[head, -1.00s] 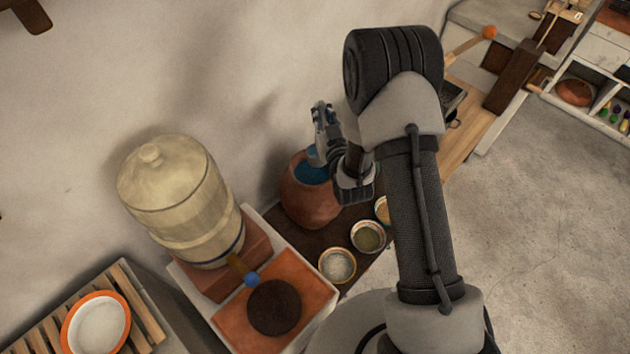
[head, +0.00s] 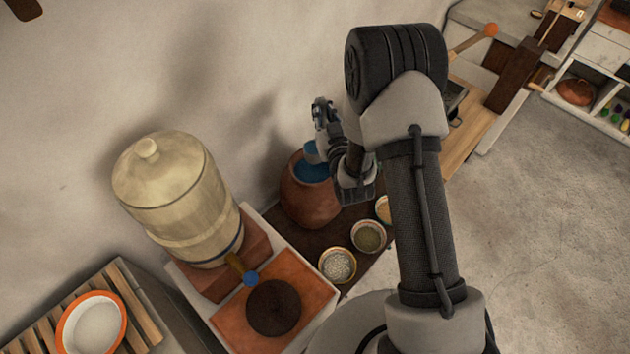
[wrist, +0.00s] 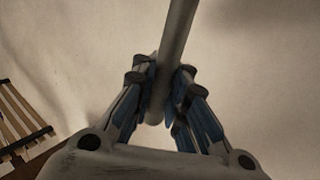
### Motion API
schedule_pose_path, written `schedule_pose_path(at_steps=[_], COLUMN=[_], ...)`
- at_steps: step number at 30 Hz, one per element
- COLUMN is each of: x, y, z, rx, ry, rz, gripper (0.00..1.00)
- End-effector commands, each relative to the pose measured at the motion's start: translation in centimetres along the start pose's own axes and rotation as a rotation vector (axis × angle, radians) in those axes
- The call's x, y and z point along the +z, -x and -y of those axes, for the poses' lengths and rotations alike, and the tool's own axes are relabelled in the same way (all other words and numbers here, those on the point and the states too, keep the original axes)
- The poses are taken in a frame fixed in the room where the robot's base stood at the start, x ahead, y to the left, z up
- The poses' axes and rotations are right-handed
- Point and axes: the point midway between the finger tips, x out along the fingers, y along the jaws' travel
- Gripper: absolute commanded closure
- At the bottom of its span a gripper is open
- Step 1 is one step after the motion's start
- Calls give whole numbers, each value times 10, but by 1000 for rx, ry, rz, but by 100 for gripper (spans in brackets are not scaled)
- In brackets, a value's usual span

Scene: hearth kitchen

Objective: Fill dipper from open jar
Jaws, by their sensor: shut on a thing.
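The open jar (head: 307,203) is a round brown clay pot, with blue showing inside its mouth. It stands near the wall in the head view. My gripper (wrist: 162,92) is shut on a smooth grey rod, the dipper's handle (wrist: 177,28), which runs up between the blue-padded fingers in the wrist view. In the head view my gripper (head: 322,115) is over the jar, partly covered by my arm. A small grey-blue part shows at the jar's mouth; I cannot tell whether it is the dipper's bowl. The dipper's lower end is not clear.
A large cream lidded vessel (head: 170,190) with a blue-tipped tap stands left of the jar. A dark round disc (head: 273,307) lies on an orange tile. Small bowls (head: 337,265) sit in front of the jar. An orange-rimmed bowl (head: 70,330) is on a slatted rack.

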Motion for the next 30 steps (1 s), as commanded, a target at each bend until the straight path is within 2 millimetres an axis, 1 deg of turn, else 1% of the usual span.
schedule_pose_path(at_steps=[30], x=[-1], y=[0], z=[0], rx=[0], ry=[-56], rz=[-50], gripper=[100])
